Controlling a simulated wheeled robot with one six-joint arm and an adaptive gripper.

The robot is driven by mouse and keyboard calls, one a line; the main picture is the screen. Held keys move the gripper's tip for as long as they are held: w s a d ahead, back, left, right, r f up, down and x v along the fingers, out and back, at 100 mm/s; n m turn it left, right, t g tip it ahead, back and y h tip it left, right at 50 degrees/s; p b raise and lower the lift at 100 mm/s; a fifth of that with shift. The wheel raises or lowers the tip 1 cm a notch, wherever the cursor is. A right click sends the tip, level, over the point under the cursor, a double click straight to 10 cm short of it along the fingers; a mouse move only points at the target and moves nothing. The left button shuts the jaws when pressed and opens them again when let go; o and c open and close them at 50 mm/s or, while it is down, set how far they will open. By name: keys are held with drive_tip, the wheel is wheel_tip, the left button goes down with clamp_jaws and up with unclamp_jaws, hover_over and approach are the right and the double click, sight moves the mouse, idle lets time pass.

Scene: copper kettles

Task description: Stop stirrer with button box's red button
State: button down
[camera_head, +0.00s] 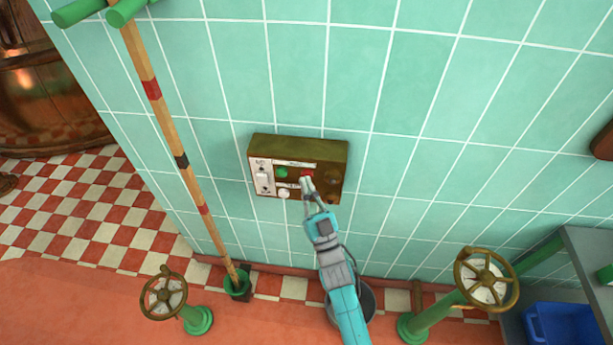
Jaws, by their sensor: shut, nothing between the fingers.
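The button box (300,144) is a brown box on the green tiled wall, with a pale front plate on its left part. A green button (281,172) and a red button (307,174) sit side by side on its front. A white switch (262,180) is at the left and a white round knob (284,193) is below the green button. My gripper (306,183) is shut and empty, its fingertips at the lower edge of the red button. I cannot tell whether they touch it. The fingers cover part of the box front below the red button. The stirrer is not identifiable.
A wooden pole (164,120) with coloured bands leans left of the box, its foot in a green holder (237,284). Handwheels stand at lower left (164,297) and lower right (486,279). A grey bucket (368,303) is partly behind my arm. A blue bin (563,325) is at right.

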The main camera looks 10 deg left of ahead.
drive_tip(key=shift+s, duration=0.8)
drive_tip(key=s, duration=0.5)
drive_tip(key=shift+a, duration=0.1)
idle(0.8)
drive_tip(key=s+d+f+m+g+h, duration=0.1)
drive_tip(key=s+d+f+m+h, duration=0.2)
drive_tip(key=s+d, duration=0.45)
drive_tip(key=s+d+f+g+h, duration=0.1)
drive_tip(key=s+d+f+h, duration=0.35)
drive_tip(key=s+d, duration=0.35)
drive_tip(key=s+d+r+m+g+h, duration=0.1)
drive_tip(key=s+d, duration=0.3)
drive_tip(key=s, duration=0.7)
drive_tip(key=s+d+r+m+g+h, duration=0.2)
drive_tip(key=s+d+g+h, duration=0.1)
drive_tip(key=s, duration=0.8)
drive_tip(key=shift+d+r+g+h, duration=0.35)
drive_tip(key=shift+d+g, duration=0.05)
drive_tip(key=shift+g, duration=0.2)
